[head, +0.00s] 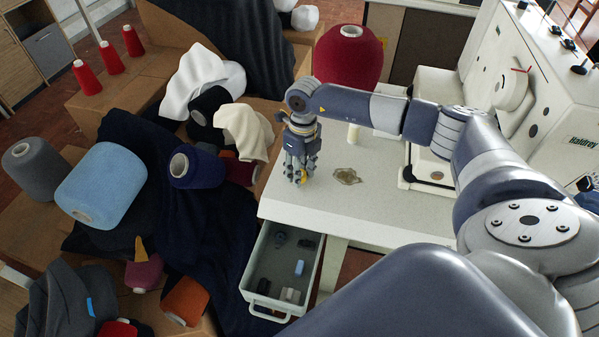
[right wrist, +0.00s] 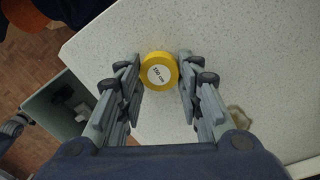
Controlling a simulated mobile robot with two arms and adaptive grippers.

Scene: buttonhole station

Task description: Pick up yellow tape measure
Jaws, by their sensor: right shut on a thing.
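The yellow tape measure (right wrist: 159,72) is a round yellow disc with a white label reading "150 cm". In the right wrist view it sits between the fingertips of my right gripper (right wrist: 158,78), which is shut on it. In the head view my right gripper (head: 299,173) points down over the left end of the white table, and only a bit of yellow (head: 303,179) shows at its fingertips. I cannot tell whether the tape measure still touches the table.
An open drawer (head: 249,253) with small items hangs below the table's left edge. A brownish flat item (head: 347,176) and a small cream cylinder (head: 353,133) are on the table (head: 383,213). A white machine (head: 545,75) stands at right. Yarn cones and cloth crowd the left.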

